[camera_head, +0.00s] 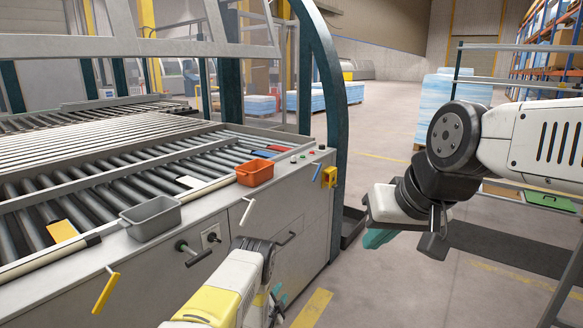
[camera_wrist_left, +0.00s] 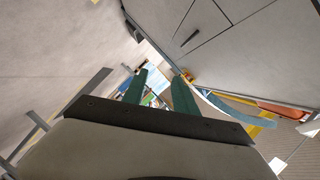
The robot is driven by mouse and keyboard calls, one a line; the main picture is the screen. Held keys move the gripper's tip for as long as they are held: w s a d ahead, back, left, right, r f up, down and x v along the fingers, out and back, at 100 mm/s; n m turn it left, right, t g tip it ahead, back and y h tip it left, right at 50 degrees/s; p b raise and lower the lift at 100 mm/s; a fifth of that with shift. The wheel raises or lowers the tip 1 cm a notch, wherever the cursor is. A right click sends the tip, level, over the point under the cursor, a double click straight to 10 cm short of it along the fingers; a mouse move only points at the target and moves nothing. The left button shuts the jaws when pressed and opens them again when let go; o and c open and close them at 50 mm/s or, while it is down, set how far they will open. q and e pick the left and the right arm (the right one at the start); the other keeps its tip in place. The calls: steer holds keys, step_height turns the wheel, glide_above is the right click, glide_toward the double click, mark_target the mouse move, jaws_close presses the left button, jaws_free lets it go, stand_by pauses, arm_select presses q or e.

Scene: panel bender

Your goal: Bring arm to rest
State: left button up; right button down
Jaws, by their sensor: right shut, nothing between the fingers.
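My left gripper (camera_head: 277,303) hangs low in front of the machine's cabinet (camera_head: 290,228), partly hidden by my left forearm. In the left wrist view its two green fingers (camera_wrist_left: 160,88) stand apart with nothing between them, so it is open and empty. My right gripper (camera_head: 378,238) is held up over the open floor to the right of the machine. Its teal fingers are shut and hold nothing.
A grey bin (camera_head: 150,218) and an orange bin (camera_head: 255,172) stand on the front ledge of the roller table (camera_head: 110,190). A dark curved post rises at the machine's corner. A green crate (camera_head: 548,200) is at the right.

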arm_select(q)
steer(key=w+a+r+n+y, duration=0.1)
steer(key=w+a+r, duration=0.15)
steer(key=r, duration=0.35)
steer(key=w+a+r+n+g+y, duration=0.1)
steer(key=w+r+n, duration=0.15)
steer(key=r, duration=0.45)
steer(key=w+a+r+n, duration=0.1)
steer(key=w+r, duration=0.3)
steer(key=r, duration=0.2)
steer(key=s+a+r+n+g+y, duration=0.1)
steer(key=s+a+r+n, duration=0.15)
steer(key=r, duration=0.75)
steer(key=s+a+r+n+g, duration=0.1)
steer(key=s+r+n, duration=0.15)
steer(key=r, duration=0.75)
steer(key=s+a+r+n+g, duration=0.2)
steer(key=s+r+g, duration=0.1)
steer(key=s+r, duration=1.25)
steer(key=s+r+n+g, duration=0.1)
steer(key=s+n+g, duration=0.1)
steer(key=s, duration=2.7)
steer(key=shift+n+g+h, duration=0.3)
steer(key=shift+n, duration=0.15)
